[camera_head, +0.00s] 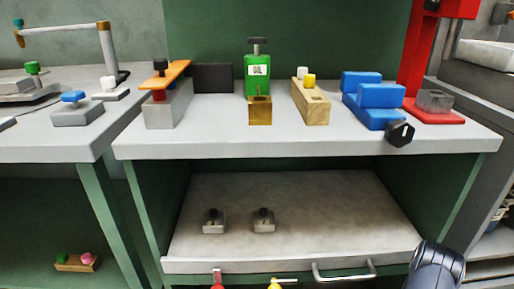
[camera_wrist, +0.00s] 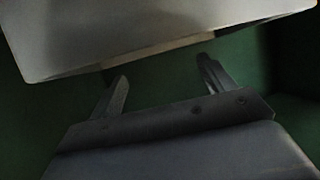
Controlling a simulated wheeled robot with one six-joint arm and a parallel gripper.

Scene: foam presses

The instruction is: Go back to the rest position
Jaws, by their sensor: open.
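My gripper (camera_wrist: 160,82) shows in the wrist view with its two fingers apart and nothing between them. A pale panel edge (camera_wrist: 130,40) lies just beyond the fingertips, with dark green surfaces around it. I cannot tell whether the fingers touch the panel. In the head view only a dark part of my arm shows at the bottom right, and my gripper is outside the picture.
A workbench (camera_head: 300,147) holds a green oil bottle (camera_head: 258,76), a wooden block (camera_head: 310,102), a blue vise (camera_head: 374,100) and a red press (camera_head: 432,112). Below, an open drawer (camera_head: 330,215) with a handle (camera_head: 343,276) holds two small grey pieces (camera_head: 263,222).

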